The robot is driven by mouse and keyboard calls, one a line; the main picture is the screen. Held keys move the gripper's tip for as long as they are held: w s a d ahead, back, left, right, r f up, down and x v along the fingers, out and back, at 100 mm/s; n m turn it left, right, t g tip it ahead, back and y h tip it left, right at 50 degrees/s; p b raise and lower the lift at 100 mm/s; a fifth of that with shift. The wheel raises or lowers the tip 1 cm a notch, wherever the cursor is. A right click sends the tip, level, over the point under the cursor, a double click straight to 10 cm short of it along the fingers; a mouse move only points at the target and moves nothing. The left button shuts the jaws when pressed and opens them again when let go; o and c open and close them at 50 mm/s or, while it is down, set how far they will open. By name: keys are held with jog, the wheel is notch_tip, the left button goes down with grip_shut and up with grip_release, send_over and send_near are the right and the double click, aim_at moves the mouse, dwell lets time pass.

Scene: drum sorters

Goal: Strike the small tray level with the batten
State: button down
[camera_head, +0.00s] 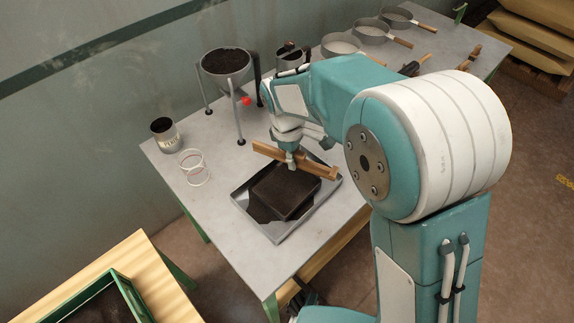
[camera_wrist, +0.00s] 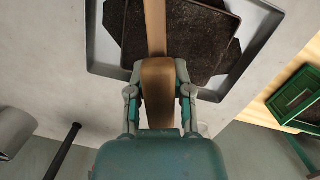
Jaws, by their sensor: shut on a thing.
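The small tray (camera_head: 285,197) is dark and filled with dark, granular soil. It sits in a larger grey metal tray (camera_head: 277,236), with loose dark soil around it. My gripper (camera_head: 291,160) is shut on the wooden batten (camera_head: 267,151), near the batten's middle, at the small tray's far edge. In the wrist view the batten (camera_wrist: 155,28) reaches across the soil of the small tray (camera_wrist: 203,38). I cannot tell whether the batten touches the tray's rim. The gripper's fingers (camera_wrist: 158,78) close on both sides of the batten.
Several sieves with wooden handles (camera_head: 341,46) lie farther back. A green-framed box (camera_head: 105,297) stands on a wooden table at lower left.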

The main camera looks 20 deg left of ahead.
jog(key=shift+f, duration=0.15)
jog(key=shift+f, duration=3.4)
jog(key=shift+s+a, duration=0.5)
jog(key=shift+s, duration=0.75)
jog(key=shift+s+a, duration=0.55)
jog(key=shift+s, duration=0.65)
jog(key=shift+s+a, duration=0.5)
jog(key=shift+s, duration=0.75)
jog(key=w+d+r+m, duration=0.1)
jog(key=w+r+m, duration=0.2)
jog(key=r, duration=0.4)
jog(key=shift+w+d+g, duration=0.3)
jog(key=shift+w, duration=0.15)
jog(key=shift+f, duration=0.1)
